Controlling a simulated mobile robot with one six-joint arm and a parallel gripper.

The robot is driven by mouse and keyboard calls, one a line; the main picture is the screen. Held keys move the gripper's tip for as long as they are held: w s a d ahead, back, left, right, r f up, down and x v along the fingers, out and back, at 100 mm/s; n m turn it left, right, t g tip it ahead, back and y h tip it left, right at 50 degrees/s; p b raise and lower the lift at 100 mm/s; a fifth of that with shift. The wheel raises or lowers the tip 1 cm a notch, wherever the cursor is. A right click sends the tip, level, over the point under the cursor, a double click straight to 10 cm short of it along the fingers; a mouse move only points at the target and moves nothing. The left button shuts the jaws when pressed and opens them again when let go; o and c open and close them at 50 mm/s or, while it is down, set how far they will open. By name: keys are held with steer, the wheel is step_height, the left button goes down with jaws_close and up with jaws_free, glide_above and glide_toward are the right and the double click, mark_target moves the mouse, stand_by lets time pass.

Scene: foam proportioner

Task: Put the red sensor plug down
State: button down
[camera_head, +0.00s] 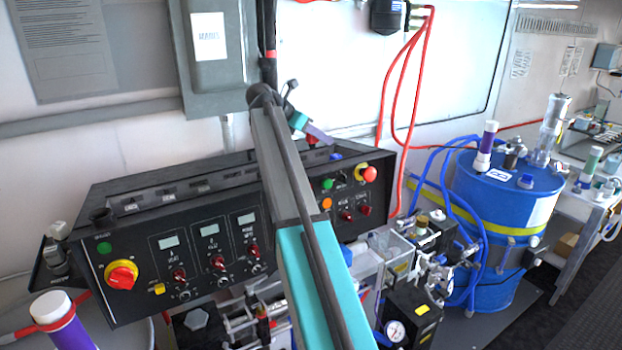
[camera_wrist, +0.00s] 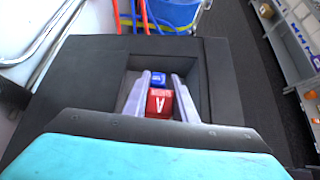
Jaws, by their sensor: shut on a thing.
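The red sensor plug (camera_wrist: 158,104) sits between the two grey-purple fingers of my gripper (camera_wrist: 161,98) in the wrist view. My gripper is shut on it. In the head view my gripper (camera_head: 317,132) is above the back of the black control console (camera_head: 210,190), with a small red part of the plug (camera_head: 312,140) showing beneath the fingers. A blue plug (camera_wrist: 157,78) lies just beyond the red one in the wrist view. Both show against a rectangular recess in a black surface (camera_wrist: 85,85). I cannot tell whether the red plug touches the recess floor.
The console front carries knobs, displays and a red button (camera_head: 369,174). A blue drum (camera_head: 503,195) with hoses stands to the right. Red cables (camera_head: 405,90) hang on the wall behind. My arm hides the console's middle.

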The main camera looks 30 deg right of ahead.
steer(key=shift+f+p, duration=1.2)
steer(key=shift+f, duration=1.9)
steer(key=shift+s+f+p, duration=0.1)
steer(key=shift+f+p, duration=0.6)
steer(key=shift+f, duration=1.15)
steer(key=shift+f, duration=0.3)
steer(key=c, duration=1.5)
jaws_free()
steer(key=shift+o, duration=0.2)
steer(key=shift+r, duration=0.15)
